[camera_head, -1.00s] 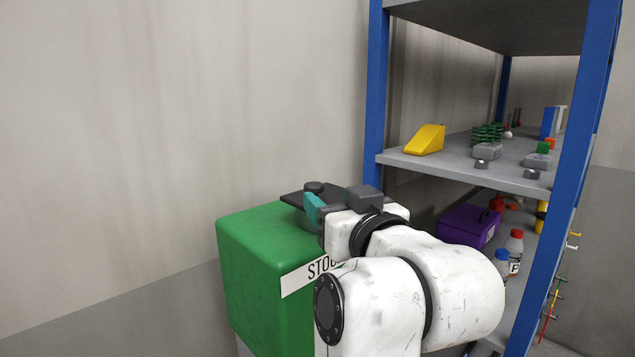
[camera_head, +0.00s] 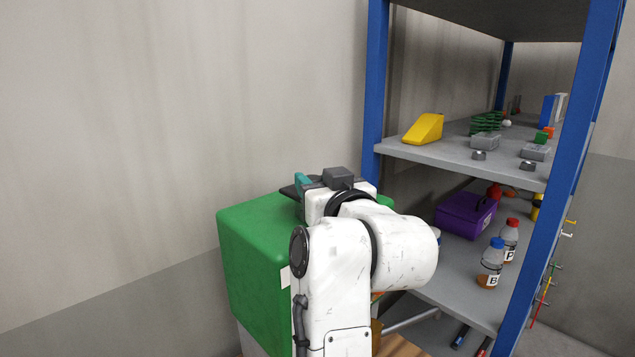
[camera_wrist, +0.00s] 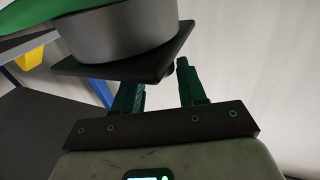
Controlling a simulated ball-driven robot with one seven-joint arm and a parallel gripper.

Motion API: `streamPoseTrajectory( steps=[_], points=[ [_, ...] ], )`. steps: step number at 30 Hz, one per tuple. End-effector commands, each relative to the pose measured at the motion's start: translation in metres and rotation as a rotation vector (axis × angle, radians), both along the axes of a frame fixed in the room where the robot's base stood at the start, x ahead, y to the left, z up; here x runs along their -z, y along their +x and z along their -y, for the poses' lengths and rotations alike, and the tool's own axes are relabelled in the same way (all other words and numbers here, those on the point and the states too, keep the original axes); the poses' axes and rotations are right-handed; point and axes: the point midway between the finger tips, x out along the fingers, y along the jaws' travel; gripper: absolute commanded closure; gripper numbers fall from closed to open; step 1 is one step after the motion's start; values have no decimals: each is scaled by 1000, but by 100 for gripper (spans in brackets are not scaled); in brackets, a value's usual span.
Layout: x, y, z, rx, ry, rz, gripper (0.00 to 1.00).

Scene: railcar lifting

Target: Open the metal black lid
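The black metal lid (camera_head: 288,191) lies at the top of the green box (camera_head: 250,262), mostly hidden behind my wrist in the head view. In the wrist view the lid (camera_wrist: 150,66) is close up, a thin dark square plate against a wide grey round part. My gripper (camera_wrist: 163,74) has two teal fingers with a clear gap between them. The plate's edge overlaps the left finger's tip, and a small dark piece shows near the gap. I cannot tell whether the fingers touch the lid. In the head view one teal finger (camera_head: 303,181) shows beside the lid.
A blue-framed shelf (camera_head: 375,90) stands right of the box. It holds a yellow wedge (camera_head: 424,129), a purple case (camera_head: 465,214) and bottles (camera_head: 491,263). A bare wall (camera_head: 170,110) is behind and left of the box.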

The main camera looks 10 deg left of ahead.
Motion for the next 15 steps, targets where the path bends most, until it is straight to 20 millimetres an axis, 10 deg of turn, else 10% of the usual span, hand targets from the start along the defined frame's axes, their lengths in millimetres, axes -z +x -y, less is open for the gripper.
streamPoseTrajectory(
  steps=[15],
  points=[
    [0, 0, 0, 0, 0, 0, 100]
  ],
)
